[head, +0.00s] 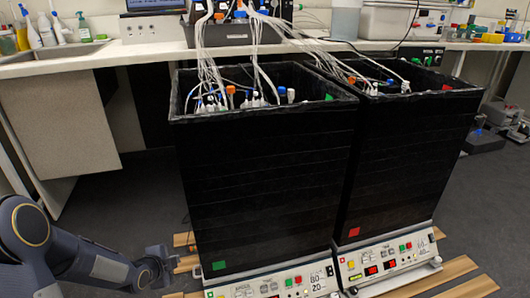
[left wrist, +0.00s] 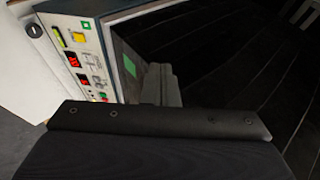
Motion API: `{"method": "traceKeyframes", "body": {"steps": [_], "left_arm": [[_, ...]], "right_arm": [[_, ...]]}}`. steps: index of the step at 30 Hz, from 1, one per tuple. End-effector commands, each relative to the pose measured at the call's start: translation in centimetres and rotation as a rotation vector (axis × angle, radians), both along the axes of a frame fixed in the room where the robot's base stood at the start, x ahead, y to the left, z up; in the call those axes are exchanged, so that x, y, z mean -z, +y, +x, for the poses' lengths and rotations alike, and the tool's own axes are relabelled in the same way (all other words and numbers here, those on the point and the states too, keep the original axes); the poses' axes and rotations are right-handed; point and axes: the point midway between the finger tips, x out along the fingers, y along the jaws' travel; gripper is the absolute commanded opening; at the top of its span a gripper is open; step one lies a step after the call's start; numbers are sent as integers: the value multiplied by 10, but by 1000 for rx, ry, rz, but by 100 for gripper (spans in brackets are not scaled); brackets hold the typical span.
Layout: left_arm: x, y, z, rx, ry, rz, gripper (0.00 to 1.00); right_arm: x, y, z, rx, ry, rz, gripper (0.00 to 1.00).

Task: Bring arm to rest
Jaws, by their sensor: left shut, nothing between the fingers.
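My left arm (head: 75,255) comes in low from the left in the head view. Its gripper (head: 168,262) is near the floor, left of the front lower corner of the left black shaker box (head: 265,180). In the left wrist view the shut grey fingers (left wrist: 162,85) show beyond the dark gripper body, with nothing between them. The box's green square (left wrist: 129,66) and its control panel (left wrist: 82,60) lie close behind them. I cannot tell whether the fingers touch the box. My right gripper is not in view.
A second black shaker box (head: 410,150) stands to the right, with its own control panel (head: 388,262). Cables and tubes (head: 210,60) run from both boxes up to the bench (head: 120,50). Wooden slats (head: 455,275) lie beneath. Grey floor (head: 120,205) is open at left.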

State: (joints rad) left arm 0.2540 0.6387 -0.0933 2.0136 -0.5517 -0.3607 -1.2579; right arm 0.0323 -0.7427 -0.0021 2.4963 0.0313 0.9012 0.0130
Motion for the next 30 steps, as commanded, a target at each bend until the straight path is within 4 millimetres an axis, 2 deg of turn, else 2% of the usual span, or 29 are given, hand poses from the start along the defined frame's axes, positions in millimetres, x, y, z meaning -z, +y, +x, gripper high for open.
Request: {"method": "traceKeyframes", "body": {"steps": [1, 3, 8, 12, 15, 21, 29, 30], "left_arm": [[-32, 7, -9, -89, 21, -51, 0], [-64, 12, -27, -219, 70, -139, 0], [-125, 10, -84, -496, 176, -364, 0], [-162, -4, -145, -716, 273, -579, 0], [-178, -18, -185, -839, 345, -713, 0], [-190, -42, -246, -1002, 465, -898, 0], [-192, -70, -305, -1141, 601, -1064, 0], [-211, -70, -304, -1144, 605, -1061, 0]], "right_arm": [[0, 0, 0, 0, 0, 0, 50], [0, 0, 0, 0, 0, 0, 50], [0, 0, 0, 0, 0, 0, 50], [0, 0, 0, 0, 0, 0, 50], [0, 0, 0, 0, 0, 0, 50], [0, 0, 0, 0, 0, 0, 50], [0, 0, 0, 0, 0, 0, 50], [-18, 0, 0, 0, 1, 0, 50]]}}
